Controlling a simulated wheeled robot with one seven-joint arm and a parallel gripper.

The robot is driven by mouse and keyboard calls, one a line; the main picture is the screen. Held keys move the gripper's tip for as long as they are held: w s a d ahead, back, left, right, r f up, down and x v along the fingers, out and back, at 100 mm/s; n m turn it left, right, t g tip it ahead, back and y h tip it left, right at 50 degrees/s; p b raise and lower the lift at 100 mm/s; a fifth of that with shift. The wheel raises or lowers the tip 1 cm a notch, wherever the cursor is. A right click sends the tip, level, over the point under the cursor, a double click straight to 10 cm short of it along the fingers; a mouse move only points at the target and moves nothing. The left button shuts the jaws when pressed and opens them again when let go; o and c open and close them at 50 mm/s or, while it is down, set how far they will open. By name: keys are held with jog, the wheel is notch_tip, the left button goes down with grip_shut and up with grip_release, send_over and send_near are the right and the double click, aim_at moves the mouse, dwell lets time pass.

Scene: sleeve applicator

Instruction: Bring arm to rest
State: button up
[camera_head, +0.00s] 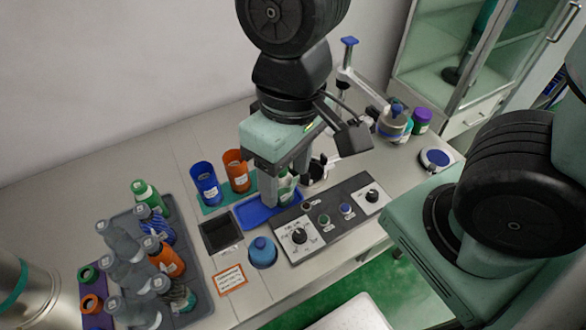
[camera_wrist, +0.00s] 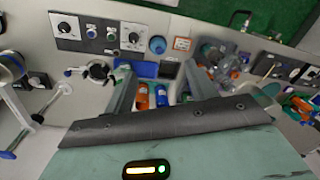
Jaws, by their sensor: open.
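My arm comes down over the middle of the bench in the head view, and my gripper (camera_head: 285,190) points down beside the blue tray (camera_head: 246,213). In the wrist view the two fingers of my gripper (camera_wrist: 160,85) stand wide apart with nothing held between them. A green bottle with a pale label (camera_head: 287,188) shows partly behind the fingers, near the blue tray; my fingers hide much of it. I cannot tell whether a finger touches it. A blue cup (camera_head: 206,184) and an orange cup (camera_head: 237,171) stand left of my gripper.
A control panel with knobs (camera_head: 330,217) lies right of the tray. A black square bin (camera_head: 221,237) and blue dome (camera_head: 262,252) are in front. A rack of several bottles (camera_head: 191,277) fills the left. A lever device (camera_head: 393,120) stands at right, near a glass cabinet (camera_head: 470,55).

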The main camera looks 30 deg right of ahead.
jog(key=n, duration=0.2)
jog(key=s, duration=0.1)
jog(key=shift+d+r+n, duration=0.2)
jog(key=shift+r+n, duration=0.05)
jog(key=shift+n, duration=0.15)
notch_tip(320, 180, down, 7)
jog(key=b, duration=0.6)
jog(key=shift+b, duration=0.4)
